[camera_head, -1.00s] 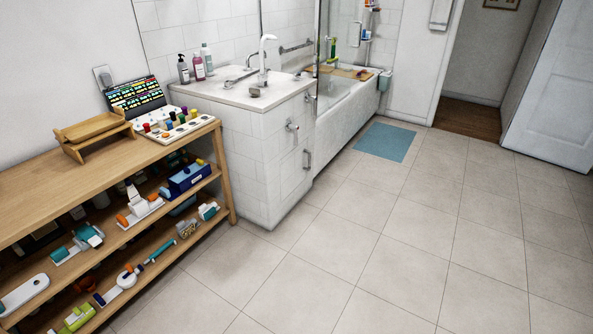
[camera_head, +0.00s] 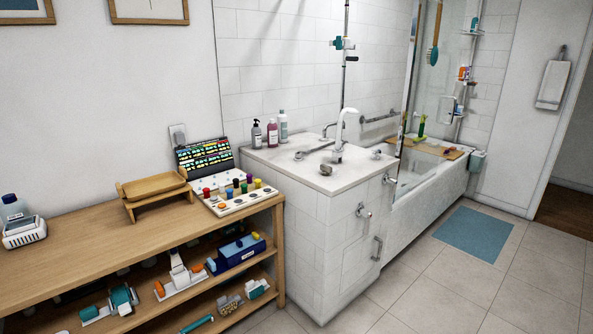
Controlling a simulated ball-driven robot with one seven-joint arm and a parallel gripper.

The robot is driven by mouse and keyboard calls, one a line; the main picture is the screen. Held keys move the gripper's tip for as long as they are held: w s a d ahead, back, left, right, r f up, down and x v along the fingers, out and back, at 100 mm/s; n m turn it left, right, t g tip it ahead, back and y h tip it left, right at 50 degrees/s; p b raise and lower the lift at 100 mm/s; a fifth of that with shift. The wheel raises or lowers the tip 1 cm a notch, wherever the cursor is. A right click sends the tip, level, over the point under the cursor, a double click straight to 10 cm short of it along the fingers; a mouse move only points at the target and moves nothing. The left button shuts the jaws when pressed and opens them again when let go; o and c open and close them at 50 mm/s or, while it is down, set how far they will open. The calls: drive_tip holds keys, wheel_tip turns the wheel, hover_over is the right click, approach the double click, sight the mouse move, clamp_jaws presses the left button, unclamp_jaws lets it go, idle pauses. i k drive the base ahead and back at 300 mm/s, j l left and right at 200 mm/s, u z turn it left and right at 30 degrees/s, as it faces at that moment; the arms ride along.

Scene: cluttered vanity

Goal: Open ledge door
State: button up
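The white tiled ledge (camera_head: 300,225) stands between the wooden shelf and the bathtub, with a pale top and a white tap (camera_head: 340,135). On its side facing the floor, a grey bar handle (camera_head: 377,248) sits low, and the door panel around it (camera_head: 358,262) looks flush and closed. Another small metal fitting (camera_head: 388,180) is higher, near the tub. My gripper is not in view, so nothing shows between it and the door.
A wooden shelf unit (camera_head: 90,250) with several items fills the left and stands against the ledge. The bathtub (camera_head: 435,178) continues behind the ledge. A blue mat (camera_head: 474,235) lies on the floor (camera_head: 440,290), which is clear in front of the ledge.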

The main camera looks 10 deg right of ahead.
sight(358, 258)
drive_tip(key=i+l, duration=0.45)
drive_tip(key=i, duration=0.15)
drive_tip(key=i+l, duration=0.4)
drive_tip(key=i, duration=0.2)
drive_tip(key=i+l, duration=0.45)
drive_tip(key=i, duration=0.15)
drive_tip(key=i+l, duration=0.4)
drive_tip(key=i, duration=0.2)
drive_tip(key=i+l, duration=0.45)
drive_tip(key=i, duration=0.15)
drive_tip(key=z, duration=0.05)
